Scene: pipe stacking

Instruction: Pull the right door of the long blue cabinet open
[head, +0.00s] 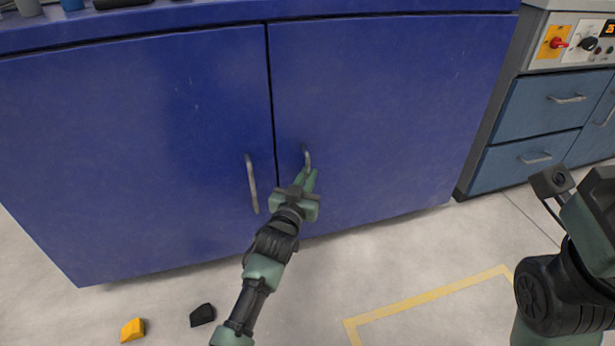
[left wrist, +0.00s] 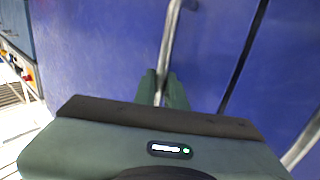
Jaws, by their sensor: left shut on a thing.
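The long blue cabinet (head: 130,130) fills the upper part of the head view. Its right door (head: 390,110) looks flush with the left door, with a thin dark seam between them. The right door's handle (head: 306,156) is a grey vertical bar near that seam. My left gripper (head: 307,177) is shut on the lower part of this handle. In the left wrist view, the handle (left wrist: 170,45) runs down between the fingers of my left gripper (left wrist: 162,88). The fingers partly hide its lower end. My right arm shows at the right edge of the head view, but its fingers do not.
The left door's handle (head: 252,184) is close beside my left gripper. A grey bench with blue drawers (head: 545,105) stands at the right. A yellow block (head: 132,330) and a black block (head: 202,315) lie on the floor. Yellow tape (head: 430,296) marks the otherwise clear floor in front.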

